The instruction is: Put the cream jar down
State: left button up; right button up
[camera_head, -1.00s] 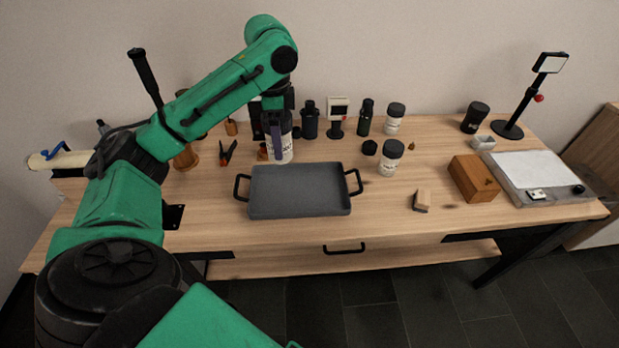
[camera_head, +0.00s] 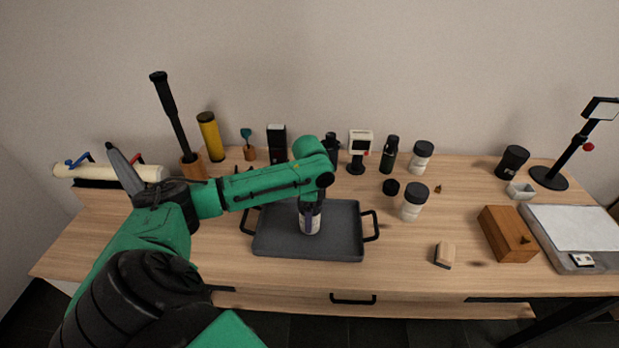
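The cream jar (camera_head: 311,224) is white with a printed label and stands upright over the middle of the grey tray (camera_head: 265,243). My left gripper (camera_head: 310,208) points straight down from the green arm and is shut on the jar. The gripper and wrist hide the jar's top. The jar's base looks at or very near the tray floor; I cannot tell whether it touches. My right gripper is not in view.
Two white jars with black lids (camera_head: 412,204) (camera_head: 421,157) stand right of the tray. Bottles and tools line the back. The tray is otherwise empty.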

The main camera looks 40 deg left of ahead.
pick_arm(q)
jog(key=shift+f, duration=0.55)
jog(key=o, duration=1.2)
jog(key=shift+o, duration=0.2)
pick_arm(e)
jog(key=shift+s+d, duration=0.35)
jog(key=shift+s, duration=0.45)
pick_arm(q)
notch_tip(320, 180, up, 12)
jog(key=shift+r, duration=0.15)
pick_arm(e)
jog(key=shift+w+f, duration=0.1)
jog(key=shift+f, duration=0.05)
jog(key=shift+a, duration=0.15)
